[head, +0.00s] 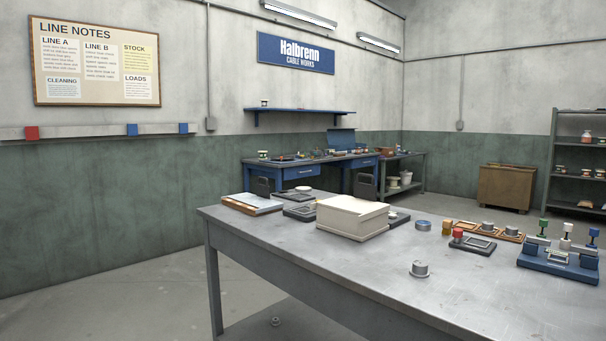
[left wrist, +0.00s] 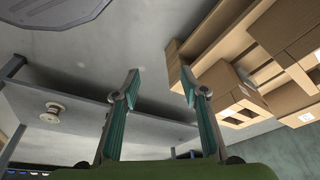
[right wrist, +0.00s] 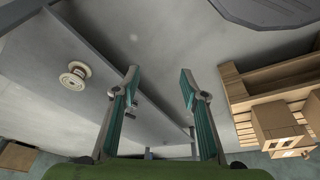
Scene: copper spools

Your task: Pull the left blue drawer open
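The left blue drawer (head: 300,173) is in the blue workbench (head: 263,168) against the far wall in the head view. It looks shut and is small at this distance. A second blue drawer (head: 362,163) is to its right. My grippers are out of the head view, and the drawers are in neither wrist view. My left gripper (left wrist: 161,85) is open and empty in the left wrist view. My right gripper (right wrist: 159,82) is open and empty in the right wrist view.
A grey table (head: 330,236) with a cream box (head: 352,218) and several fixtures stands between me and the workbench. Open floor (head: 120,285) lies to its left. Cardboard boxes (left wrist: 230,90) and a spool (right wrist: 75,76) show in the wrist views.

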